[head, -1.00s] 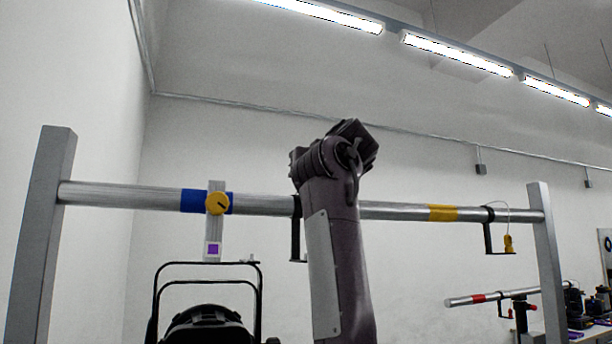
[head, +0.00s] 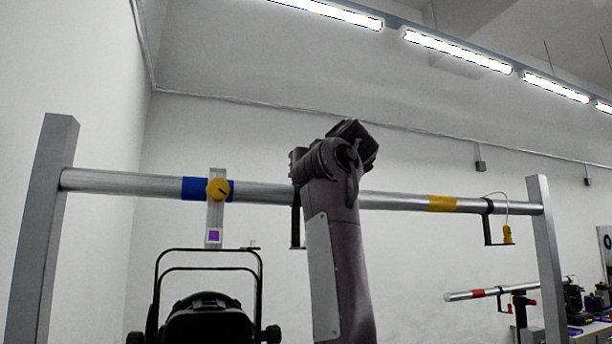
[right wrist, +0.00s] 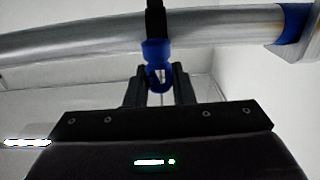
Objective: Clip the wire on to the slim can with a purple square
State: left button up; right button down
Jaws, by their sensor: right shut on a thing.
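The slim can (head: 207,318) is black, low at the left in the head view, under a black yoke frame (head: 208,250). Above it a silver hanger (head: 215,205) with a purple square (head: 214,236) and a yellow knob (head: 218,189) hangs from the pipe at a blue band. In the right wrist view my right gripper (right wrist: 160,88) is shut on a blue clip (right wrist: 157,58), just below the pipe. A black strip (right wrist: 155,18) runs above the clip. The wire is hardly visible there. In the head view my right arm hides the clip. My left gripper is out of view.
The metal pipe (head: 120,182) spans two grey posts (head: 42,220) (head: 546,250). A black hook (head: 486,225) with a yellow clip (head: 507,235) hangs at its right. Another black hook (head: 296,228) hangs beside my arm. A bench stands at far right.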

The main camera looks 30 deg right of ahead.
jog(key=shift+f+b, duration=3.35)
jog(key=shift+f, duration=0.45)
jog(key=shift+w+a+f+p, duration=0.1)
jog(key=shift+w+a, duration=0.3)
jog(key=shift+a, duration=1.3)
jog(key=shift+w+a+f+p, duration=0.1)
jog(key=shift+w+a, duration=0.35)
jog(key=shift+a, duration=1.25)
jog(key=shift+w+a+p, duration=0.1)
jog(key=shift+w+a, duration=0.3)
jog(key=shift+a, duration=1.3)
jog(key=shift+f+b, duration=0.65)
jog(key=shift+f, duration=0.2)
